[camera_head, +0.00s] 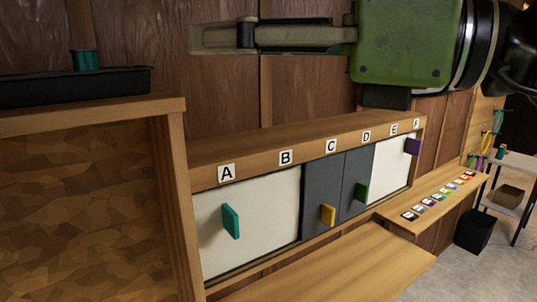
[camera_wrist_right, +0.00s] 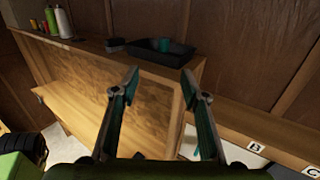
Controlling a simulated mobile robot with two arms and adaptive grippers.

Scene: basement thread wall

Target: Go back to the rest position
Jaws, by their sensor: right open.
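My right gripper (camera_head: 197,39) reaches in from the upper right of the head view, its green body (camera_head: 405,42) in front of the brown wall panels and above the cabinet. In the right wrist view its two fingers (camera_wrist_right: 160,78) stand wide apart with nothing between them. My left gripper is in neither view.
A cabinet (camera_head: 255,150) labelled A to F has white and dark sliding panels with teal, yellow, green and purple handles. A black tray (camera_head: 75,90) with a teal thing (camera_head: 85,60) stands on the wooden unit at left. A lower ledge (camera_head: 335,270) runs below. Bottles (camera_wrist_right: 62,22) show in the wrist view.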

